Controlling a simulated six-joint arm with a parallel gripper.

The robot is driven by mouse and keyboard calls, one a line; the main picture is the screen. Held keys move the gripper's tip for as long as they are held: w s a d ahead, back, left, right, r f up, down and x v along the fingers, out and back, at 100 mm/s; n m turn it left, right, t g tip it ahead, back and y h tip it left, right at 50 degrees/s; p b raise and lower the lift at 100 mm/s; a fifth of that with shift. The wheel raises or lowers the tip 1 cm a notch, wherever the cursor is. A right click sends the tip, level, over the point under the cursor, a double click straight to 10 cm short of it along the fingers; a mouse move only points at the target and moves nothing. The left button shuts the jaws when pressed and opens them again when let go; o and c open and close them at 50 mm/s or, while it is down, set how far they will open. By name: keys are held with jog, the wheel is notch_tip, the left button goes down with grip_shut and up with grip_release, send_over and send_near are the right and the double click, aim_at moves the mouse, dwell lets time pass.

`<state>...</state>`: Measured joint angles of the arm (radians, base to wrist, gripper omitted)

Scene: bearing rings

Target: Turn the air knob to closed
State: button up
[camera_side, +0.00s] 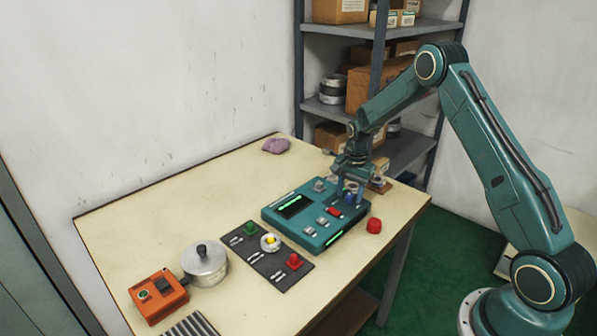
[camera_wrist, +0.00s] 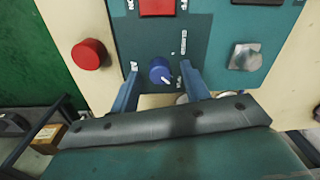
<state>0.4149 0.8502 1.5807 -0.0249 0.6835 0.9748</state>
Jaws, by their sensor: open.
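The air knob is a small round blue knob (camera_wrist: 160,71) with a white pointer line, on the teal control panel (camera_wrist: 205,50). In the wrist view its pointer slants toward the lower right. My gripper (camera_wrist: 160,78) is open, with one blue finger on each side of the knob; I cannot tell if they touch it. In the side view my gripper (camera_side: 349,190) reaches down over the panel's back right part (camera_side: 338,236), and the knob is mostly hidden by the fingers. Lettering beside the knob is too small to read surely.
A red round piece (camera_side: 374,226) stands beside the panel. A grey square knob (camera_wrist: 245,57) and a red switch (camera_wrist: 157,7) are near the fingers. A dark button plate (camera_side: 266,257), a metal pot (camera_side: 204,265) and an orange box (camera_side: 158,297) stand further left.

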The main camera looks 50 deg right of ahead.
jog(key=c, duration=1)
jog(key=shift+n, duration=0.5)
jog(key=n, duration=1.2)
jog(key=shift+w, duration=0.1)
jog(key=shift+n, duration=2.5)
